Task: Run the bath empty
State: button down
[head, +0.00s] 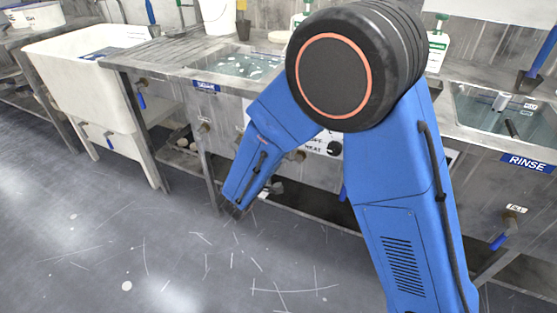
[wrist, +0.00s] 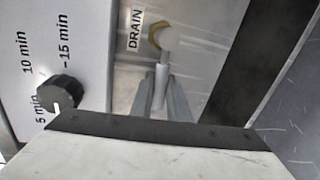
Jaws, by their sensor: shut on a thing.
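In the wrist view my gripper (wrist: 162,92) has its two grey fingers closed around a pale grey drain handle (wrist: 160,78). The handle hangs below a brass-coloured nut and valve (wrist: 160,36) on a metal front, beside the word DRAIN (wrist: 135,30). In the head view my blue arm covers much of the middle bath front, and my fingers and that handle are not clearly visible. The water level of that bath cannot be told. A bath with water (head: 240,65) shows left of my arm, and a rinse bath with water (head: 505,112) shows right.
A dial knob (wrist: 62,94) with minute marks sits left of the drain in the wrist view. A white sink (head: 75,65) stands at the left in the head view. A blue-handled valve (head: 500,240) sticks out below the rinse bath. The grey floor (head: 130,230) in front is open.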

dwell(0.3)
jog(key=c, duration=1.7)
grip_release()
jog(key=shift+s, duration=0.1)
jog(key=v, duration=1.7)
jog(key=shift+s+a, duration=0.1)
jog(key=shift+s, duration=0.05)
